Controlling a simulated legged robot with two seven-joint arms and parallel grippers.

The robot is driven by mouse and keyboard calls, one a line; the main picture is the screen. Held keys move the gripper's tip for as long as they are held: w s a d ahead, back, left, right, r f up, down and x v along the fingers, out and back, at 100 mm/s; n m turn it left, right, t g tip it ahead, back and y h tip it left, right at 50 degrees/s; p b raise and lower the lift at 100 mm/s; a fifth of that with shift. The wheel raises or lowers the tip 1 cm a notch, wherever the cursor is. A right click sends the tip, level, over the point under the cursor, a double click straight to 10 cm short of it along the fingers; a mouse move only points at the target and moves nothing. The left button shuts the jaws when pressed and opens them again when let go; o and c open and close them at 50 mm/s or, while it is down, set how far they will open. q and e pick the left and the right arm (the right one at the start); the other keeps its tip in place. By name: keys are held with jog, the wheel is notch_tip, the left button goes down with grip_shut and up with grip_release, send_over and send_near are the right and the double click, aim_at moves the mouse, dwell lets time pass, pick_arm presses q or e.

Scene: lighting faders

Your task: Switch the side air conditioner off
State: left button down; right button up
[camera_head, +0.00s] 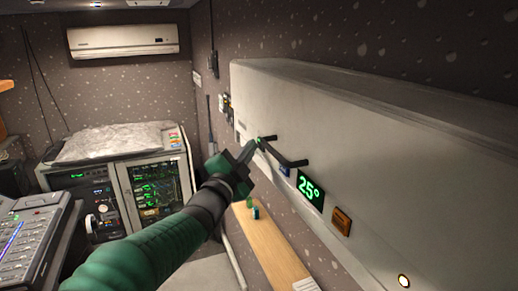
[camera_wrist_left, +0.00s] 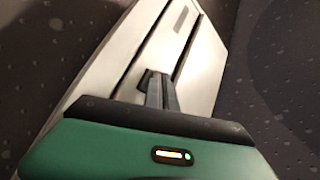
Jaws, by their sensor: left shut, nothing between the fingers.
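The side air conditioner (camera_head: 380,150) is the large white unit along the right wall. Its front carries a green 25° display (camera_head: 311,189), an orange square button (camera_head: 342,220) and a small lit round light (camera_head: 403,281). My left gripper (camera_head: 257,145) is shut and empty at the unit's far left part. Dark bars show beside its tips; I cannot tell whether it touches the unit. In the left wrist view the closed fingers (camera_wrist_left: 159,88) lie in front of a white slotted casing (camera_wrist_left: 125,60). My right gripper is out of view.
Another white air conditioner (camera_head: 123,41) hangs on the back wall. A rack cabinet (camera_head: 120,190) stands below it, and a mixing console (camera_head: 30,240) is at left. A wooden shelf (camera_head: 265,250) with a small green item lies below the side unit.

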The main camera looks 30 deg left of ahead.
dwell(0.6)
pick_arm(q)
jog(key=shift+s+a+b, duration=0.15)
jog(key=shift+s+b, duration=0.15)
jog(key=s+a, duration=0.4)
jog(key=shift+s, duration=0.35)
jog(key=shift+w, duration=0.1)
dwell(0.6)
dwell(0.4)
